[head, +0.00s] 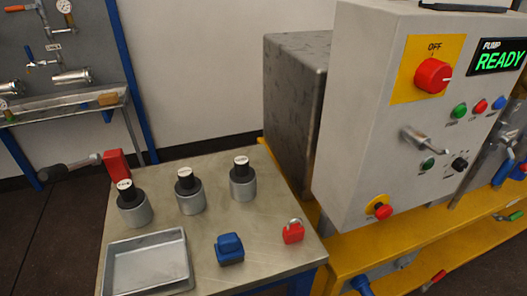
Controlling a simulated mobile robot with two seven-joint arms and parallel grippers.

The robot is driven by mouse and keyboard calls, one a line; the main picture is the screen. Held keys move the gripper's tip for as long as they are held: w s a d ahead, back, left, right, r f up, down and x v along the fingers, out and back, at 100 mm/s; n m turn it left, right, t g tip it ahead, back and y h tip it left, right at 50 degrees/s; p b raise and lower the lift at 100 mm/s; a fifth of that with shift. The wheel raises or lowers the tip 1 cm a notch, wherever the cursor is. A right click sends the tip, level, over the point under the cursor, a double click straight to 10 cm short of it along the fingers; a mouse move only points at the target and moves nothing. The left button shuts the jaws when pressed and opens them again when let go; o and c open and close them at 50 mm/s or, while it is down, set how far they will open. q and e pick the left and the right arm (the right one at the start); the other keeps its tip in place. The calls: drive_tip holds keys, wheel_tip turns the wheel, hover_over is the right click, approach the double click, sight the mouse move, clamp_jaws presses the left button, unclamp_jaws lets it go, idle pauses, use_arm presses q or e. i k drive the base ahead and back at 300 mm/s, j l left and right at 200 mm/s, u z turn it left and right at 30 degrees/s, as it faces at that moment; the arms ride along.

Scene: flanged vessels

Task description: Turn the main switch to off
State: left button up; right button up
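The main switch is a round red knob (432,76) on a yellow plate (405,88) at the upper part of a grey control box (375,60). The plate has the word OFF above the knob. A small white mark shows on the right side of the knob, so it appears to point right, away from OFF. Neither of my grippers shows in the head view.
The box also carries several buttons, a metal handle (425,140) and a red stop button (380,209). A metal table (215,225) at the left holds several capped cylinders, a tray (148,236), a blue block (229,248) and a red padlock (293,231). Yellow framing (350,255) runs below.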

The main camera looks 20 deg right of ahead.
sight(433, 76)
drive_tip(key=z, duration=1.55)
